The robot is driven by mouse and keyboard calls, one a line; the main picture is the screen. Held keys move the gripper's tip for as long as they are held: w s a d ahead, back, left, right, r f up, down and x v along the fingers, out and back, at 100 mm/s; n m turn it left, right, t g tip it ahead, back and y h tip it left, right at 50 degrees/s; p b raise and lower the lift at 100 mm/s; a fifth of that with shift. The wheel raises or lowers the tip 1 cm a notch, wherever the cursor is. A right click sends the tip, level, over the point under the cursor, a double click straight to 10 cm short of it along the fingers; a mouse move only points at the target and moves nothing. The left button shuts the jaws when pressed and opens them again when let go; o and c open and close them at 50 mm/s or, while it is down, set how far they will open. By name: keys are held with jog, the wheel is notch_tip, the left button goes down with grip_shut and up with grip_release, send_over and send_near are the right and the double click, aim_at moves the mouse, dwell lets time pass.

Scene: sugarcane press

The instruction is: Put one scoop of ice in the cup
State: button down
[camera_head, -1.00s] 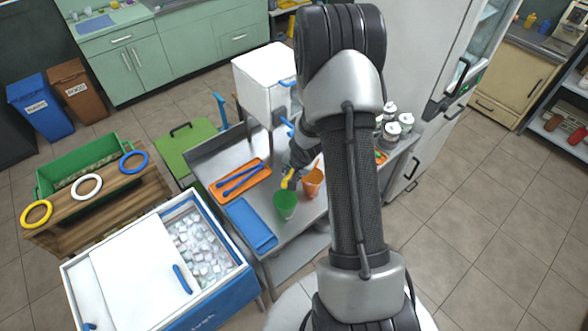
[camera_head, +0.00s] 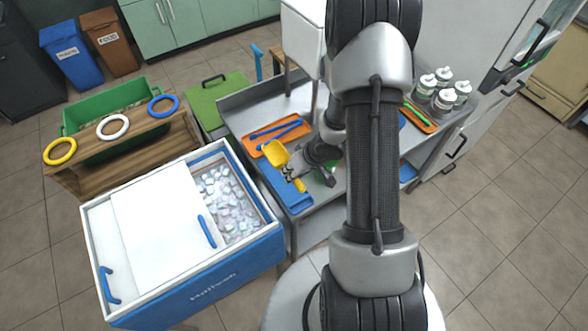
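My gripper (camera_head: 289,172) is shut around the handle of a yellow scoop (camera_head: 275,153). The scoop is over the steel table, in front of the orange tray; its bowl points up and left in the picture, and I cannot make out anything in it. A green cup (camera_head: 327,179) stands on the table just right of my gripper, mostly hidden by my wrist. The ice (camera_head: 228,203) lies in the open right part of the white and blue ice chest (camera_head: 215,283), left of and below my gripper. The orange cup is hidden behind my arm.
The chest's white sliding lid (camera_head: 150,225) covers its left part. A blue tray (camera_head: 297,203) lies at the table's front left, and an orange tray (camera_head: 258,148) with blue tools behind it. Several jars (camera_head: 441,90) stand at the right. A wooden ring stand (camera_head: 135,150) is left.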

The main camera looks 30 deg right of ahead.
notch_tip(320, 180, down, 4)
jog(key=b, duration=0.4)
jog(key=shift+f+b, duration=0.25)
jog(key=shift+b, duration=0.15)
jog(key=shift+f+b, duration=0.95)
jog(key=shift+f, duration=0.35)
